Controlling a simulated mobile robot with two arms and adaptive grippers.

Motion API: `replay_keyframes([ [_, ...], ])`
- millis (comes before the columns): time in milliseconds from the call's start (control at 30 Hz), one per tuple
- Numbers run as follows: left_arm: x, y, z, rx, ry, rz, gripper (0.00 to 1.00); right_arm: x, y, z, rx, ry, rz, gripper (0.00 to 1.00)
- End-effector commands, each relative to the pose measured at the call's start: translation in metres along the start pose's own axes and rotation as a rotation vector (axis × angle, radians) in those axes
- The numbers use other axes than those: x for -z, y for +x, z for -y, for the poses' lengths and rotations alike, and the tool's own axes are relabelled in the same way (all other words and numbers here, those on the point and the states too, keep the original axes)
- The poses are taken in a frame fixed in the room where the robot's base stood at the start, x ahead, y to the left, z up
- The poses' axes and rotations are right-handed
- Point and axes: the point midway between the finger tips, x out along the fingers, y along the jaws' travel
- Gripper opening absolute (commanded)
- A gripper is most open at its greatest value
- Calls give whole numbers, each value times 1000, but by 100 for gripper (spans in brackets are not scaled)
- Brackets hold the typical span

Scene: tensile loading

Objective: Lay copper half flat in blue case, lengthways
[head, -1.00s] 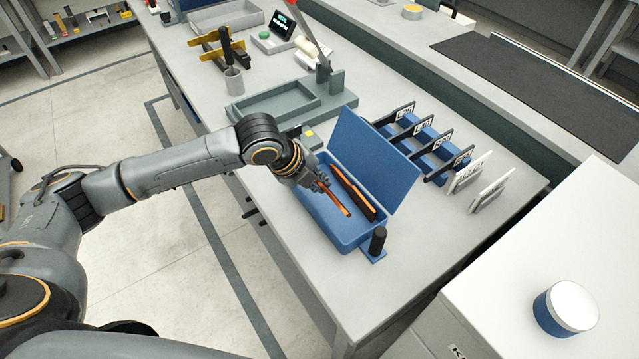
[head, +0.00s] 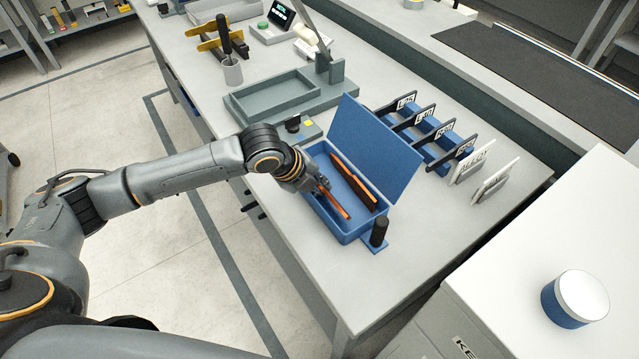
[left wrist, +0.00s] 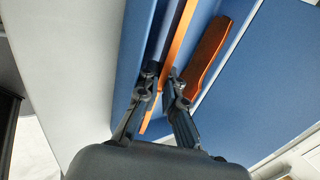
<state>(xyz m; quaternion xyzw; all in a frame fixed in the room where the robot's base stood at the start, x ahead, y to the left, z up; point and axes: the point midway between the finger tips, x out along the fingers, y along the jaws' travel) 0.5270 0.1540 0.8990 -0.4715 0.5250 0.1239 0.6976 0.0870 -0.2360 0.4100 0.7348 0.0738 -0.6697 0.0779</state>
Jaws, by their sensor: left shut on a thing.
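My left gripper (head: 318,186) is shut on a thin orange copper half (head: 337,204), which it holds at the open blue case (head: 345,236). The held half points lengthways along the case, towards its near end. I cannot tell whether it touches the case floor. A second copper piece (head: 352,181), with a dark side, lies in the case beside it, nearer the lid (head: 378,150). In the left wrist view the fingers (left wrist: 161,80) pinch the held half (left wrist: 180,40), and the second piece (left wrist: 208,52) lies to its right, apart. My right gripper is not in view.
A black post (head: 379,231) stands at the case's near right corner. Blue racks with labelled black plates (head: 432,135) stand behind the open lid. A grey-green tray (head: 270,96) lies further back. The bench front (head: 430,222) is clear.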

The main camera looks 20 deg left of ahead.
Motion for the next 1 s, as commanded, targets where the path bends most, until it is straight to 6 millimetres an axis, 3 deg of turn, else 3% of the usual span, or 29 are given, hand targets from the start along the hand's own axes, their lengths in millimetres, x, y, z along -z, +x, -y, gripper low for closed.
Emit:
replay_keyframes([
  [200, 2, 4, -8, -19, -3, -4, 0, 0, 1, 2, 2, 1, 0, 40],
  [300, 2, 4, -8, -20, -3, -4, 25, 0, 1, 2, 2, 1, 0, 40],
  [367, 1, 4, -9, -21, -3, -3, 34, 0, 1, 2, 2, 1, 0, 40],
  [733, 0, 0, -12, -28, -5, -2, 34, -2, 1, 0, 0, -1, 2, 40],
  [1000, 0, -53, -5, -13, 0, 3, 34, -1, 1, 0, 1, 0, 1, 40],
])
